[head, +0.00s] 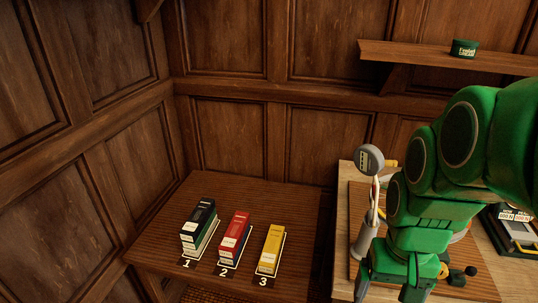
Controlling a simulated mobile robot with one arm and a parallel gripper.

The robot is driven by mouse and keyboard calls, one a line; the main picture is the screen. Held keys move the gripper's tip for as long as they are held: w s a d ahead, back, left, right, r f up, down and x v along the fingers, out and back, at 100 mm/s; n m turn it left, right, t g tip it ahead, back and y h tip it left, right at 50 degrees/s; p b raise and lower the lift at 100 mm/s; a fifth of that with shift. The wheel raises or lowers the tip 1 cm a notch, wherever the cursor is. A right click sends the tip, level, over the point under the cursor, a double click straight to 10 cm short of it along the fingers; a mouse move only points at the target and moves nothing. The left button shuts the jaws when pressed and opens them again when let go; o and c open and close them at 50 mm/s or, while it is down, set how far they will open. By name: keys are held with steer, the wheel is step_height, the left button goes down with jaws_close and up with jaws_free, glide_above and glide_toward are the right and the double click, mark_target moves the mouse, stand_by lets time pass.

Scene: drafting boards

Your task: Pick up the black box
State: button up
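A dark, near-black box (199,217) with a white label stands at the place marked 1 on the low brown table (290,205). A green-edged, pale lower part shows under its dark upper part; I cannot tell whether this is one box or a stack. My gripper (388,293) is at the bottom of the head view, well to the right of the box and apart from it. Its two green fingers stand apart with a gap between them, and nothing shows in the gap. The picture's lower edge cuts off the fingertips.
A red box (235,232) stands at place 2 and a yellow box (271,246) at place 3. A grey round-headed device (369,160) stands on the lighter table at right. A green tin (465,47) sits on the wall shelf (420,54). The low table's back is clear.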

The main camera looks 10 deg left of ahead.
steer(key=w+a+t, duration=0.1)
steer(key=w+a, duration=0.3)
steer(key=w, duration=0.3)
steer(key=w+a+h, duration=0.1)
steer(key=w+a, duration=0.3)
steer(key=w, duration=0.3)
steer(key=w+a+t, duration=0.1)
steer(key=w+a, duration=0.3)
steer(key=w, duration=0.3)
steer(key=t+y, duration=0.1)
steer(key=t, duration=0.2)
glide_above(198, 215)
steer(key=s, duration=0.3)
steer(key=f, duration=2)
steer(key=shift+w+d+f, duration=0.1)
steer(key=shift+d+f, duration=0.05)
steer(key=shift+d, duration=0.1)
steer(key=shift+a+f+m, duration=0.25)
steer(key=shift+f+m, duration=0.05)
steer(key=shift+w+x, duration=0.2)
steer(key=shift+x, duration=3.55)
steer(key=shift+a+r, duration=0.1)
steer(key=shift+c, duration=0.3)
